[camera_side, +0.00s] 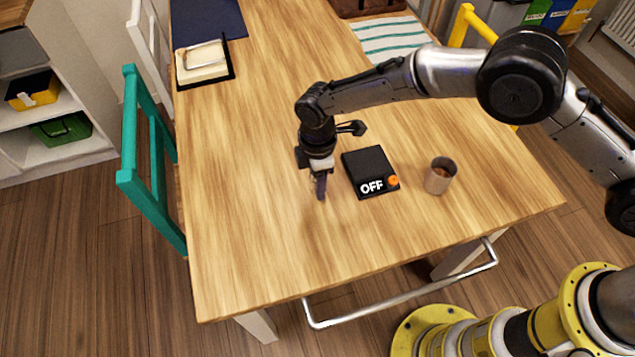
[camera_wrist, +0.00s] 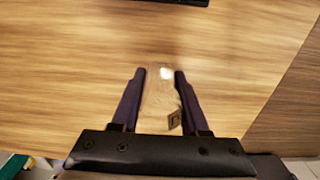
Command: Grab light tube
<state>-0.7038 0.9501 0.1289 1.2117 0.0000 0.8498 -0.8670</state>
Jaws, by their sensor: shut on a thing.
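My gripper (camera_side: 320,188) points down over the wooden table, to the left of the black box. In the wrist view its two dark fingers (camera_wrist: 160,100) are closed on a clear, pale light tube (camera_wrist: 158,92). The tube has a bright white spot near its far end and a small dark-edged square mark near its lower right. In the side view the tube is mostly hidden by the fingers, and I cannot tell whether it touches the table.
A black box (camera_side: 368,168) marked OFF, with an orange button (camera_side: 393,181), sits just right of my gripper. A brown cup (camera_side: 440,176) stands further right. A black-edged tray (camera_side: 232,71) lies at the back left. The table's front left is clear.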

